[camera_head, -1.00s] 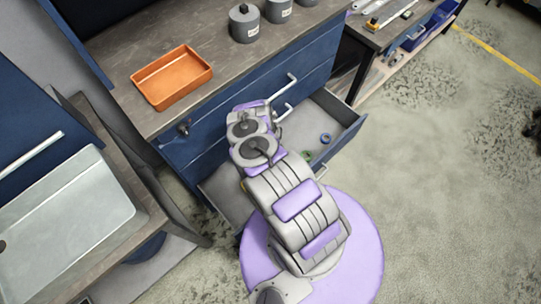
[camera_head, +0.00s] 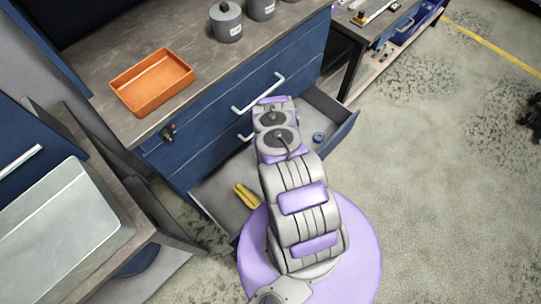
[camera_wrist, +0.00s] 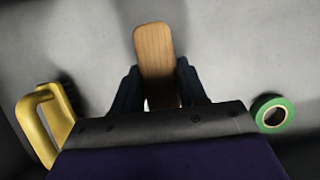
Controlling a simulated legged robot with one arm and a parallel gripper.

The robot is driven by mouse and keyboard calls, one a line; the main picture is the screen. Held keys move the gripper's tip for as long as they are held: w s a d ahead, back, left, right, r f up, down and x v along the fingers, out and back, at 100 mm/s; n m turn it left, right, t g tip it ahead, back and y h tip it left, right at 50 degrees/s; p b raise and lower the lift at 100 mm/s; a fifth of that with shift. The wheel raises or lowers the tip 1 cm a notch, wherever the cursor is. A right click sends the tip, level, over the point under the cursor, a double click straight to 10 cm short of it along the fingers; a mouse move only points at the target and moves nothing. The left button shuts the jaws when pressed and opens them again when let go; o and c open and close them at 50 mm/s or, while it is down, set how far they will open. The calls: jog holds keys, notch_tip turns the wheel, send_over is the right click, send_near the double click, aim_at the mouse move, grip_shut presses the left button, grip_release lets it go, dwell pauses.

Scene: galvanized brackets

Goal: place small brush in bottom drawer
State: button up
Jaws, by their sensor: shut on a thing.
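The open drawer (camera_head: 224,196) is pulled out low from the blue cabinet, with other drawer fronts above it. My arm reaches over it and hides its middle. In the wrist view my gripper (camera_wrist: 161,100) is shut on a flat wooden piece with a rounded end, which looks like the small brush (camera_wrist: 155,50). Its bristles are not visible. The brush is over the grey drawer floor; I cannot tell whether it touches it. In the head view the brush and fingertips are hidden behind my arm.
A green roll (camera_wrist: 272,113) is right of my gripper. An orange tray (camera_head: 152,84) and grey canisters (camera_head: 226,22) stand on the counter.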

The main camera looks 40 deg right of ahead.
jog(key=shift+w+d+f+b, duration=0.1)
jog(key=shift+w+d+b, duration=0.25)
jog(key=shift+d, duration=0.2)
jog(key=shift+w+d+f+b, duration=0.1)
jog(key=shift+w+d+b, duration=0.15)
jog(key=shift+d, duration=0.35)
jog(key=shift+w+d+b, duration=0.25)
jog(key=shift+d+b, duration=0.15)
jog(key=shift+d, duration=0.15)
jog(key=shift+w+d+f, duration=0.1)
jog(key=shift+w+d, duration=0.05)
jog(key=shift+d, duration=0.65)
jog(key=shift+d+f+b, duration=0.2)
jog(key=shift+f+b, duration=0.1)
jog(key=shift+b, duration=0.15)
jog(key=shift+a+f+b, duration=0.2)
jog(key=shift+f+b, duration=0.2)
jog(key=shift+f, duration=0.3)
jog(key=shift+a+f+b, duration=0.2)
jog(key=shift+f+b, duration=0.2)
jog(key=shift+f, duration=0.3)
jog(key=shift+d, duration=0.15)
jog(key=o, duration=1.1)
jog(key=shift+w, duration=0.1)
